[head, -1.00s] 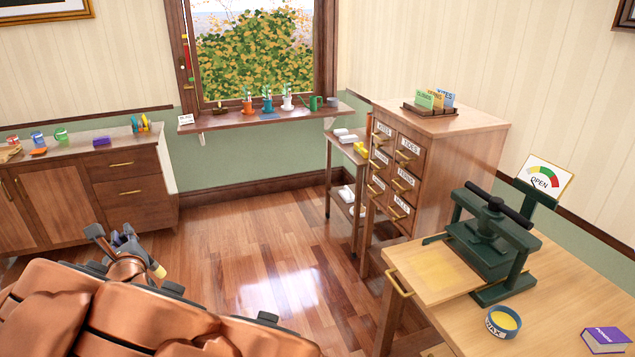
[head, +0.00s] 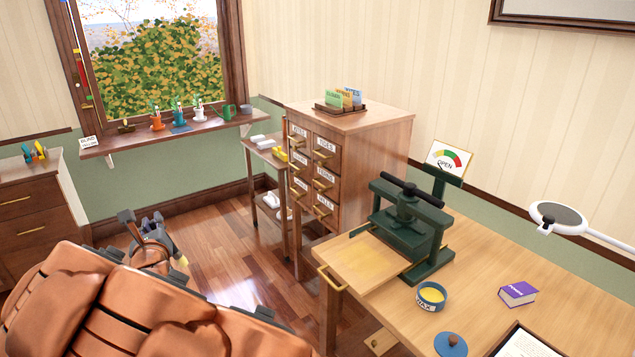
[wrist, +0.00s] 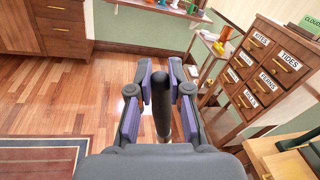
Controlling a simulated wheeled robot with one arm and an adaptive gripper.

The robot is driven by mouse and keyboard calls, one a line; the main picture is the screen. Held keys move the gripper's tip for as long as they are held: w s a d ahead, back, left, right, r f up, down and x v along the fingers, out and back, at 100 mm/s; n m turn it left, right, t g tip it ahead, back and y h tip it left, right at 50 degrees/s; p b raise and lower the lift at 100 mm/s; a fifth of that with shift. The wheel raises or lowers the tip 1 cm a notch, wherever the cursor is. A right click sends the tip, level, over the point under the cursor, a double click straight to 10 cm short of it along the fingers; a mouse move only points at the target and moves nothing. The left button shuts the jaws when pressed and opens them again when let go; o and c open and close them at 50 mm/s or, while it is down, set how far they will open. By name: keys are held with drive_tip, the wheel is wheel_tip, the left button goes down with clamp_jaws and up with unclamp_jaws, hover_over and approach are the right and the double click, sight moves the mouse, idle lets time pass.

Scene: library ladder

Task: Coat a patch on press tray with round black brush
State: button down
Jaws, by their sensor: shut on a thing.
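My gripper (head: 150,243) is at the lower left of the head view, over the floor and well apart from the desk. In the wrist view its purple-padded fingers (wrist: 160,95) are shut on the black handle of the round black brush (wrist: 161,115). A pale yellowish tip of the brush (head: 183,261) shows in the head view. The press tray (head: 350,272) is a light wooden board sticking out at the left of the dark green press (head: 405,225). A yellowish area covers part of it. A blue wax tin (head: 432,295) with yellow contents stands open in front of the press.
The desk (head: 470,265) also holds a purple book (head: 518,293), a blue lid (head: 450,344) and a framed sheet (head: 525,343). A lamp (head: 558,217) reaches over its right side. A labelled drawer cabinet (head: 350,150) stands behind. The floor (head: 240,260) between is clear.

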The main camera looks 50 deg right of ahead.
drive_tip(key=s+d+m+g+h+b, duration=0.1)
drive_tip(key=s+d+m+g+h, duration=0.25)
drive_tip(key=d, duration=0.95)
drive_tip(key=s+d+f+m+g+h, duration=0.15)
drive_tip(key=s+d+m, duration=0.25)
drive_tip(key=d, duration=0.8)
drive_tip(key=s+d+m+g+h+b, duration=0.1)
drive_tip(key=s+d+m+g+h, duration=0.25)
drive_tip(key=d, duration=0.95)
drive_tip(key=s+d+m+g+h, duration=0.1)
drive_tip(key=s+d+m+g, duration=0.25)
drive_tip(key=s+d, duration=0.6)
drive_tip(key=shift+w+d+f+b, duration=0.1)
drive_tip(key=shift+f+b, duration=0.1)
drive_tip(key=shift+f, duration=0.75)
drive_tip(key=shift+w+d+f+b, duration=0.1)
drive_tip(key=shift+d+f+b, duration=0.1)
drive_tip(key=shift+f, duration=0.7)
drive_tip(key=shift+d+f+b, duration=0.1)
drive_tip(key=shift+f+b, duration=0.1)
drive_tip(key=shift+f, duration=0.75)
